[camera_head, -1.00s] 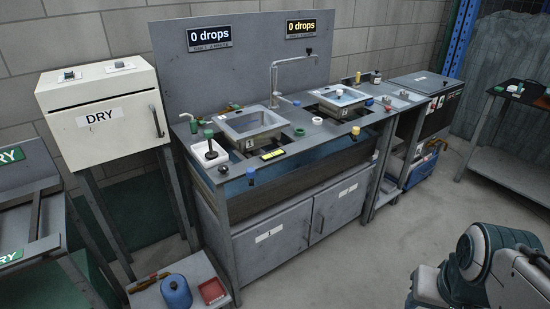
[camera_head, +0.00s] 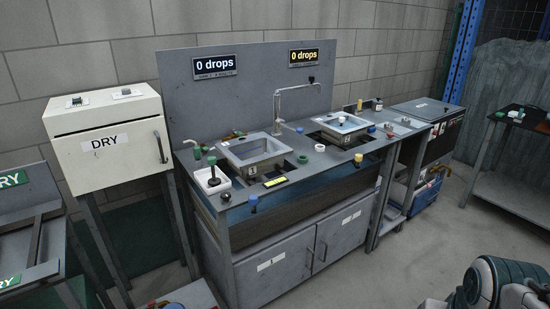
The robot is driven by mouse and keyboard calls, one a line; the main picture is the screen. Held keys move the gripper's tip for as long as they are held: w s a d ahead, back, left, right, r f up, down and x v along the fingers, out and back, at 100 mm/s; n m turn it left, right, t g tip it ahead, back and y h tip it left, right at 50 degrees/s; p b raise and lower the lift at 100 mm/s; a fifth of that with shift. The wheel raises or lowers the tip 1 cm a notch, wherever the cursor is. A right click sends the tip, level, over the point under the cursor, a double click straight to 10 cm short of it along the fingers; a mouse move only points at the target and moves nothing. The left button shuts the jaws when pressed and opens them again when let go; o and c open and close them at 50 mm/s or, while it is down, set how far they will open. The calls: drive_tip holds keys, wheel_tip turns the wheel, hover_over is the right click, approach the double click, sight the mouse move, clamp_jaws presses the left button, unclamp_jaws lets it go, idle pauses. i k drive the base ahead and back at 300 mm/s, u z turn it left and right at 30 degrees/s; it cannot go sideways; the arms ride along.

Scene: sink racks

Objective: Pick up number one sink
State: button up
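Two square metal sinks sit in the grey worktop of the bench. The left sink (camera_head: 236,148) is on the near left side, and the right sink (camera_head: 330,122) is farther along to the right. My gripper is not in view; only a green and grey part of my arm shows at the bottom right, well apart from the bench.
A white DRY cabinet (camera_head: 112,140) stands left of the bench. Bottles, caps and a white tray (camera_head: 211,181) crowd the worktop. A backboard (camera_head: 180,105) rises behind. A dark-topped table (camera_head: 525,122) stands far right. The floor before the bench is clear.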

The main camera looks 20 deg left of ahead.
sight(260, 154)
drive_tip(key=u, duration=0.05)
drive_tip(key=i, duration=0.35)
drive_tip(key=u, duration=1)
drive_tip(key=i, duration=1.75)
drive_tip(key=u, duration=0.75)
